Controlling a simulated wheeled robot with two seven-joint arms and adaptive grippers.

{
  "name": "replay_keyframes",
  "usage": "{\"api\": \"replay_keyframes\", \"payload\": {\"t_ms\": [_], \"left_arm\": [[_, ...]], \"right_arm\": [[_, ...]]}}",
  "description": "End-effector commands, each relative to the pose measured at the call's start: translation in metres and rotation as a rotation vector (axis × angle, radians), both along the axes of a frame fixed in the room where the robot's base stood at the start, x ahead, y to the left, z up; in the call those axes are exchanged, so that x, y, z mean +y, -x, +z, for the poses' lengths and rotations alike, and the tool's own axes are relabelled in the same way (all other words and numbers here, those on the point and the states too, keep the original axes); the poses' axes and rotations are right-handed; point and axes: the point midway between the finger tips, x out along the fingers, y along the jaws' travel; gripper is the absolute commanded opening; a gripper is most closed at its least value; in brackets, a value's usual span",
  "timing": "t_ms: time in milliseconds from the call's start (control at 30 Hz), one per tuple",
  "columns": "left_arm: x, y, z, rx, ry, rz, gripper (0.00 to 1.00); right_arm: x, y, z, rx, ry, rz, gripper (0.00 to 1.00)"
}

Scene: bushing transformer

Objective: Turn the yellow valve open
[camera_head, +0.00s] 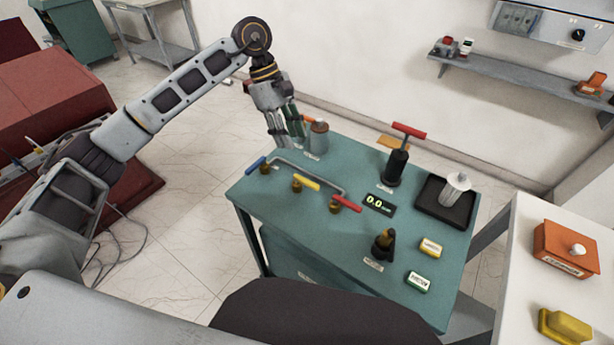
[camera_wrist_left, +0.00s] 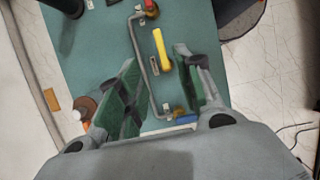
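The yellow valve (camera_head: 305,183) is a yellow lever on a brass body. My left gripper (camera_head: 288,138) points down above the far-left part of the table, beside a grey canister with a brown top (camera_head: 318,137). Its green-padded fingers are spread and empty in the left wrist view (camera_wrist_left: 158,62). My right gripper is not in view.
A black pump with a red T-handle (camera_head: 397,166), a display reading 0.0 (camera_head: 379,203), a black tray (camera_head: 432,205) and a dark fitting (camera_head: 383,245) share the table. A white table (camera_head: 530,225) stands at right. The wall shelf (camera_head: 500,76) is behind.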

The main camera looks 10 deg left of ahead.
Motion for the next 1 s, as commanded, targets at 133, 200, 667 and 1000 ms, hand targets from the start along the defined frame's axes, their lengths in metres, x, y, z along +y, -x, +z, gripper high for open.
{"api": "replay_keyframes", "payload": {"t_ms": [133,200,667,1000], "left_arm": [[-0.001,0.000,-0.002,0.001,0.001,0.001,0.36],[-0.002,0.001,-0.004,0.001,0.001,0.001,0.36],[-0.018,0.008,-0.047,0.002,0.001,0.001,0.36],[-0.035,0.014,-0.088,0.002,0.001,0.001,0.36]], "right_arm": [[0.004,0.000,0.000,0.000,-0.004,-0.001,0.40],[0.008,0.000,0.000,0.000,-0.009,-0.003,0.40],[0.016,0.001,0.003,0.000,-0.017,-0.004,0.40],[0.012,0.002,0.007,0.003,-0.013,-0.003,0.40]]}}
